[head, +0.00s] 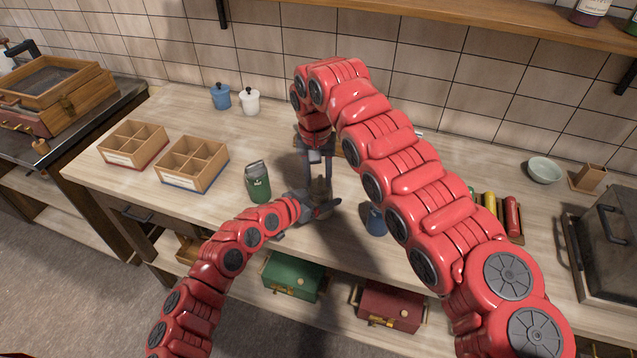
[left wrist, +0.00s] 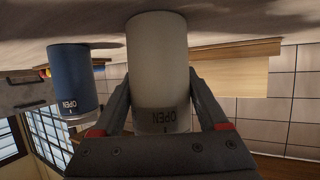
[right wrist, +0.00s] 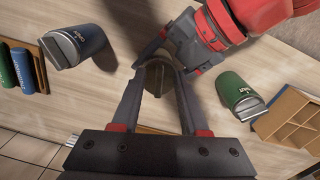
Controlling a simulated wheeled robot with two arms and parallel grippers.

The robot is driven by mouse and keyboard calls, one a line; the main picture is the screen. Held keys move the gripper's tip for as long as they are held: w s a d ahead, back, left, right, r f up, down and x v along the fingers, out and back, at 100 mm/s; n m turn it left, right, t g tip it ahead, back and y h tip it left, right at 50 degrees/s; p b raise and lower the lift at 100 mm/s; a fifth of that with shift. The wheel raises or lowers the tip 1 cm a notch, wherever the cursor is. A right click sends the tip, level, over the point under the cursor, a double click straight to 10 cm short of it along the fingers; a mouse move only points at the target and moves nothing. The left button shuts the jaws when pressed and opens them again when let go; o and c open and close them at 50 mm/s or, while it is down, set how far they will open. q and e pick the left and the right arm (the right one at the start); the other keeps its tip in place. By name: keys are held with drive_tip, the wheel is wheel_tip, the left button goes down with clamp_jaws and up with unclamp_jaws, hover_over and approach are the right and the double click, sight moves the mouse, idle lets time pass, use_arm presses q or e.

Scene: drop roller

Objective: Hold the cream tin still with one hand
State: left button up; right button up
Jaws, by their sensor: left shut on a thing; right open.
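The cream tin (left wrist: 158,60) stands on the bench, with "OPEN" lettering near its lid end in the left wrist view. My left gripper (head: 322,206) is shut around its side. In the head view the tin (head: 320,187) is mostly hidden by my grippers. My right gripper (head: 319,172) points down from above, open, over the tin's top. In the right wrist view the tin's shaded top (right wrist: 155,78) shows between the two fingers; whether they touch it I cannot tell.
A green tin (head: 258,182) stands left of the cream tin, a blue tin (head: 376,222) right. Two divided wooden trays (head: 192,165) sit at the left. Coloured rolls (head: 512,217), a bowl (head: 544,170) and a dark case (head: 610,250) are at the right.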

sight(320, 185)
drive_tip(key=shift+f, duration=1.25)
clamp_jaws()
